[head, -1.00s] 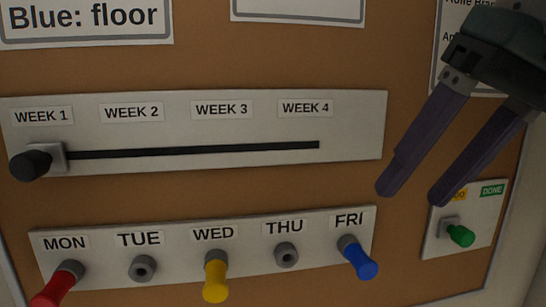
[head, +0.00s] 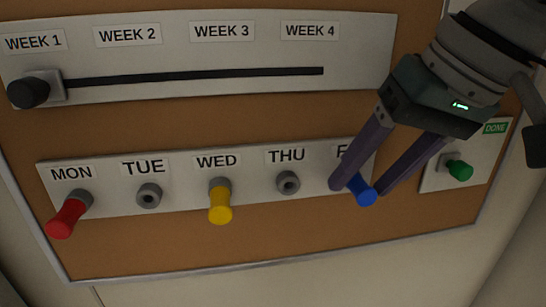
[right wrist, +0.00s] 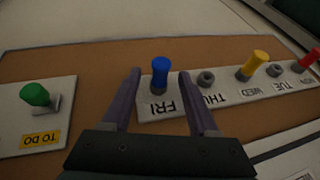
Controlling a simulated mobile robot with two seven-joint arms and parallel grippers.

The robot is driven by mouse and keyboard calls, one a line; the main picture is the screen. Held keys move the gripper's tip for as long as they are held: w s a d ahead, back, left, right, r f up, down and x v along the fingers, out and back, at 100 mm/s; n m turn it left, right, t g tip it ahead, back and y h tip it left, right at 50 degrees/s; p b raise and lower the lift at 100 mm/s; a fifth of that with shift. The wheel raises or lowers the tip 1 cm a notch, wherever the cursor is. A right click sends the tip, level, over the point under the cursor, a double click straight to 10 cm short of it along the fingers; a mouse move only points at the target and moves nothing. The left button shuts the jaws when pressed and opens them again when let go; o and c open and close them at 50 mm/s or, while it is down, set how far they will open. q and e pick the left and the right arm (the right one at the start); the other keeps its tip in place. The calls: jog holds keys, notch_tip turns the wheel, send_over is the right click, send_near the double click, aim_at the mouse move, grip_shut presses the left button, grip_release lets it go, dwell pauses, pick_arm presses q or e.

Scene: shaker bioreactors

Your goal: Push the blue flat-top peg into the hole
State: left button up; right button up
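The blue peg (head: 366,194) sticks out of the board at the FRI position; it also shows in the right wrist view (right wrist: 160,72). Its base is partly hidden behind a finger in the head view. My right gripper (head: 357,190) is open, with its two dark purple fingers on either side of the blue peg. In the right wrist view (right wrist: 160,76) there are gaps between the peg and both fingers. Empty grey holes show at TUE (head: 149,196) and THU (head: 288,183). My left gripper is not in view.
A red peg (head: 68,217) stands at MON and a yellow peg (head: 220,203) at WED. A green peg (head: 459,170) is on a small panel at the right. A black slider knob (head: 29,92) sits at WEEK 1. The corkboard below the pegs is bare.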

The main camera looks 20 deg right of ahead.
grip_shut()
jog(key=shift+s, duration=0.15)
dwell(0.5)
jog(key=shift+s+a, duration=0.15)
jog(key=shift+s, duration=0.35)
jog(key=shift+s, duration=0.15)
jog(key=shift+s+a, duration=0.15)
jog(key=shift+s, duration=0.35)
jog(key=shift+s+a, duration=0.2)
jog(key=shift+s, duration=0.55)
jog(key=shift+s+a, duration=0.15)
jog(key=shift+s, duration=0.55)
